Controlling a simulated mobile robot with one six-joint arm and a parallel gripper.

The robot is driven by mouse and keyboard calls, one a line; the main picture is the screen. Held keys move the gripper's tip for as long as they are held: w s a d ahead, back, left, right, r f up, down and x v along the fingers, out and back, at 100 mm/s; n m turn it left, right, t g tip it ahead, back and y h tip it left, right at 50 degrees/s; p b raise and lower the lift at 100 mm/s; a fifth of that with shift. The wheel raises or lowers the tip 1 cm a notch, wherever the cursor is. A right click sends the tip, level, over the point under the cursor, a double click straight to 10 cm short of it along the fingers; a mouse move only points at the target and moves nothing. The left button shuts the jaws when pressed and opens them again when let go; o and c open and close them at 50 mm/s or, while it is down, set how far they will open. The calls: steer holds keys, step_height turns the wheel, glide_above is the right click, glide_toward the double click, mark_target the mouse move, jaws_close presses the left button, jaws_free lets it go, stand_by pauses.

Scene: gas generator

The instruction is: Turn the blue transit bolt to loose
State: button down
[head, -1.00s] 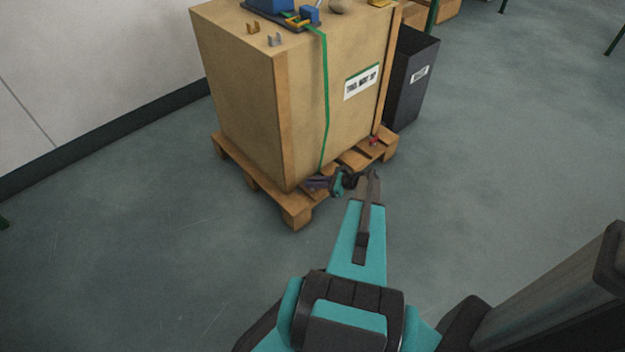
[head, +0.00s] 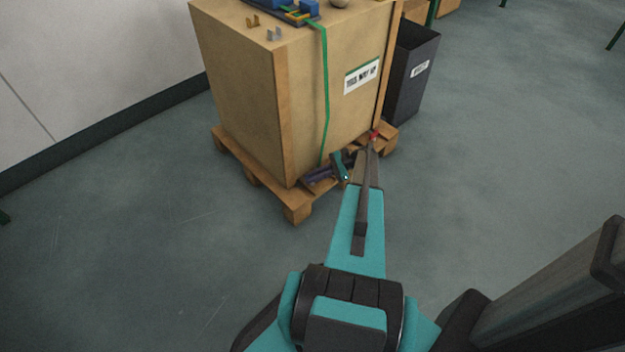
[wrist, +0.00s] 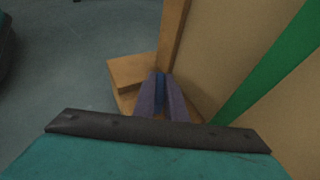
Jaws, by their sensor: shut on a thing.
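The blue transit bolt (wrist: 159,88) shows as a small blue strip between my fingers in the wrist view, low at the crate's corner by the pallet. My gripper (wrist: 160,90) is shut on it, with a purple-grey finger on each side. In the head view my gripper (head: 312,179) reaches left along the crate's foot, just above the pallet. The bolt cannot be made out there. The fingers hide most of the bolt, and no loose or tight marking can be read.
A tall wooden crate (head: 240,95) with a green strap (head: 326,100) stands on a wooden pallet (head: 296,212). A small red part (head: 374,135) sits at the pallet's right end. A dark bin (head: 410,85) stands to the right. The floor in front is clear.

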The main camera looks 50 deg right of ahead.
steer(key=shift+f+n+g+y+b, duration=0.25)
steer(key=shift+n+g+y+b, duration=0.7)
steer(key=shift+b, duration=1.8)
steer(key=shift+r+n+g+b, duration=0.2)
steer(key=shift+n+g+b, duration=0.6)
steer(key=shift+b, duration=0.5)
steer(key=c, duration=1.8)
jaws_free()
steer(key=shift+r, duration=0.2)
